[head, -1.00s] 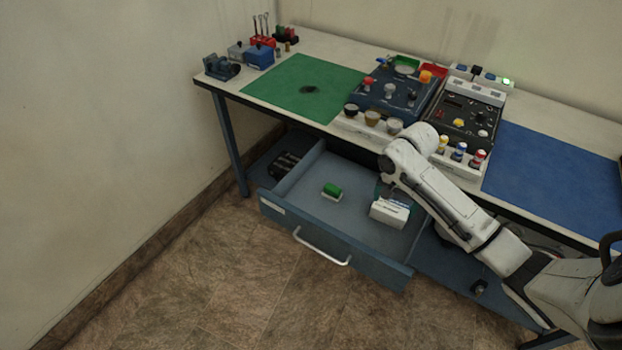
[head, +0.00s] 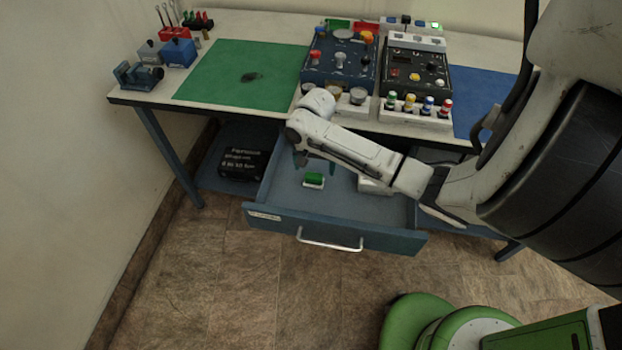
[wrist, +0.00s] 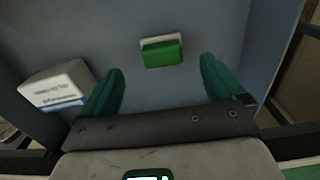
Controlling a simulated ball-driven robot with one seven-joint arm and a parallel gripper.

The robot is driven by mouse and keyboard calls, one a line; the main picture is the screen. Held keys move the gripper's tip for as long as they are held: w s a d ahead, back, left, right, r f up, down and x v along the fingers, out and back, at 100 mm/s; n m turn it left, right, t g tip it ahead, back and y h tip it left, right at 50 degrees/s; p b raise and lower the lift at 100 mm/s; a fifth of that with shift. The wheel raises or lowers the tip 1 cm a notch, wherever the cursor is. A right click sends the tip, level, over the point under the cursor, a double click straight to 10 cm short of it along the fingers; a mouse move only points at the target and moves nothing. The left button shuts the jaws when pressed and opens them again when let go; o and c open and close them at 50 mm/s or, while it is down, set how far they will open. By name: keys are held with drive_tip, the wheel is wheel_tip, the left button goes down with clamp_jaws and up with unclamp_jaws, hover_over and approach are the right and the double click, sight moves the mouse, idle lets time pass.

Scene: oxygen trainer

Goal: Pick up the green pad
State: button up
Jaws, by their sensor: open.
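The green pad (head: 315,178) has a white base and lies flat on the floor of the open blue drawer (head: 385,236). In the wrist view the green pad (wrist: 163,54) lies ahead of my gripper (wrist: 158,88), roughly centred between the two green fingers. My gripper is open and empty, and a gap shows between the fingers and the pad.
A white box (wrist: 57,86) lies in the drawer, left of the pad in the wrist view; in the head view this box (head: 374,186) is partly behind my arm. The drawer walls surround the pad. The table (head: 228,118) above carries a green mat (head: 215,85) and control panels.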

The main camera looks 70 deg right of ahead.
sight(314, 177)
drive_tip(key=shift+w+a+f, duration=0.1)
drive_tip(key=shift+a+f, duration=0.05)
drive_tip(key=shift+f, duration=1.5)
drive_tip(key=shift+w+a+f, duration=0.1)
drive_tip(key=shift+f, duration=1.55)
drive_tip(key=shift+c, duration=0.4)
drive_tip(key=c, duration=1.1)
